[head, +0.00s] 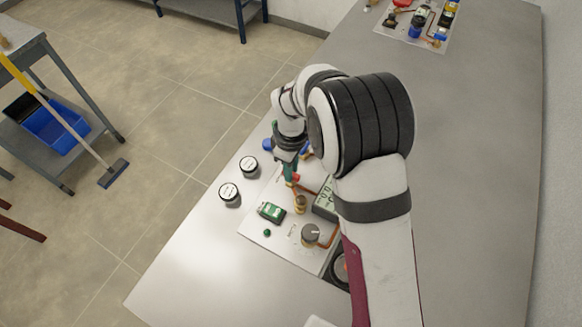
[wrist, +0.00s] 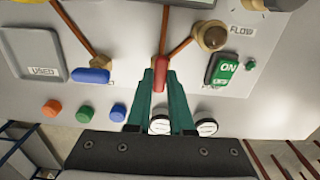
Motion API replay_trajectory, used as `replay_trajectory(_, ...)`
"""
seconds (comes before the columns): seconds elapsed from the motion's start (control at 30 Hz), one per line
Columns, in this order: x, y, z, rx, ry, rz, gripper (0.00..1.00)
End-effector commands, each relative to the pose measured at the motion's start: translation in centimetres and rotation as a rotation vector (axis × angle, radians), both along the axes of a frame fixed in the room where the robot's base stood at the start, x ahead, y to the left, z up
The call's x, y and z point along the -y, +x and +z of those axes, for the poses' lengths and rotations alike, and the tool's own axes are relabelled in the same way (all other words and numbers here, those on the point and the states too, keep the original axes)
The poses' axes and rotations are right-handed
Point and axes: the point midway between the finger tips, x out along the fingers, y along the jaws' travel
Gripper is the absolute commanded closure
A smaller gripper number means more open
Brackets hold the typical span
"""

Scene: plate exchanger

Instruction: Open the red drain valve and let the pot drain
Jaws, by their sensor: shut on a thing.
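The red drain valve handle (wrist: 160,74) is in the middle of the wrist view, at the end of a copper pipe (wrist: 164,28). Its long side points roughly along that pipe. My gripper (wrist: 160,80) has its green fingers on both sides of the red handle and is shut on it. In the head view my gripper (head: 290,170) reaches down to the panel, with a bit of red (head: 295,177) showing at its tips. I cannot make out the pot or any flow from it; my arm covers part of the panel.
A blue valve handle (wrist: 92,75) sits left of the red one. A brass fitting (wrist: 212,37) and a green ON switch (wrist: 223,69) are to the right. Two white-topped jars (head: 229,193) (head: 249,166) stand near the table edge. Orange, green and blue caps (wrist: 85,111) lie nearby.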

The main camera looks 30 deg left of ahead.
Motion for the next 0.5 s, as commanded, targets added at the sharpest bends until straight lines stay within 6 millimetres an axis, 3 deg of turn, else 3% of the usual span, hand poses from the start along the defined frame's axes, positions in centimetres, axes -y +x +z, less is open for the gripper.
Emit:
replay_trajectory(0.27, -0.02, 0.01, 0.09, 0.001, 0.0, 0.001, 1.0)
replay_trajectory(0.3, -0.02, 0.0, 0.08, 0.0, 0.0, 0.001, 0.77)
replay_trajectory(0.43, -0.01, 0.0, 0.06, 0.0, 0.0, 0.001, 0.53)
replay_trajectory(0.5, -0.01, 0.0, 0.04, 0.0, 0.0, 0.001, 0.5)
